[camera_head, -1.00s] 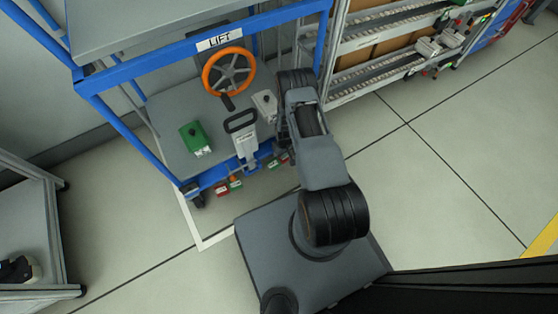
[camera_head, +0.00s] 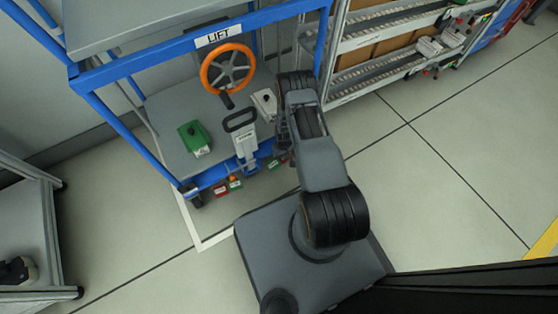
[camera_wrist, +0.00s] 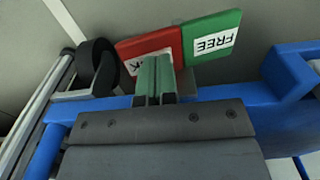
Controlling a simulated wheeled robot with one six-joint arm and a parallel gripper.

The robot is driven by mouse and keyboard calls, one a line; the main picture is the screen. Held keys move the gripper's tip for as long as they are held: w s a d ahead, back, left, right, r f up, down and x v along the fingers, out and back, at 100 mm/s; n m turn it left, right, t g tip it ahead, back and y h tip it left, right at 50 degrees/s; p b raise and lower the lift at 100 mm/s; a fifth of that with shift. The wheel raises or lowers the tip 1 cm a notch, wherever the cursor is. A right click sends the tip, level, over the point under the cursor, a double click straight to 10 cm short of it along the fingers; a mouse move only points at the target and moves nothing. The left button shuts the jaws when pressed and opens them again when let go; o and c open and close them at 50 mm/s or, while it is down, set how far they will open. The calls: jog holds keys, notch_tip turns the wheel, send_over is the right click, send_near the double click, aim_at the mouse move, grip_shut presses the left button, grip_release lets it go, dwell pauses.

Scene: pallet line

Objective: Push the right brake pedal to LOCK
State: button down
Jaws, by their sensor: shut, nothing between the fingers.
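The right brake pedal shows in the wrist view as a red plate (camera_wrist: 134,46) beside a green plate (camera_wrist: 213,38) marked FREE. The red plate's label is mostly covered by my fingers; only a K shows. My gripper (camera_wrist: 155,68) is shut and empty, its fingertips in front of the red plate. I cannot tell whether they touch it. In the head view my arm hides the gripper and part of the right pedal, at the foot of the blue cart (camera_head: 128,68).
A blue frame bar (camera_wrist: 210,100) crosses the wrist view close to my gripper, and a black caster wheel (camera_wrist: 97,62) is beside the red plate. The cart carries an orange handwheel (camera_head: 228,69) and a green box (camera_head: 195,139). Open floor (camera_head: 450,190) lies to the right.

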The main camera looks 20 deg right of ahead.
jog(key=shift+f+b, duration=0.45)
jog(key=shift+f, duration=0.1)
jog(key=shift+r, duration=0.2)
dwell(0.4)
jog(key=shift+r+p, duration=2.45)
jog(key=shift+r, duration=0.9)
jog(key=shift+s, duration=0.1)
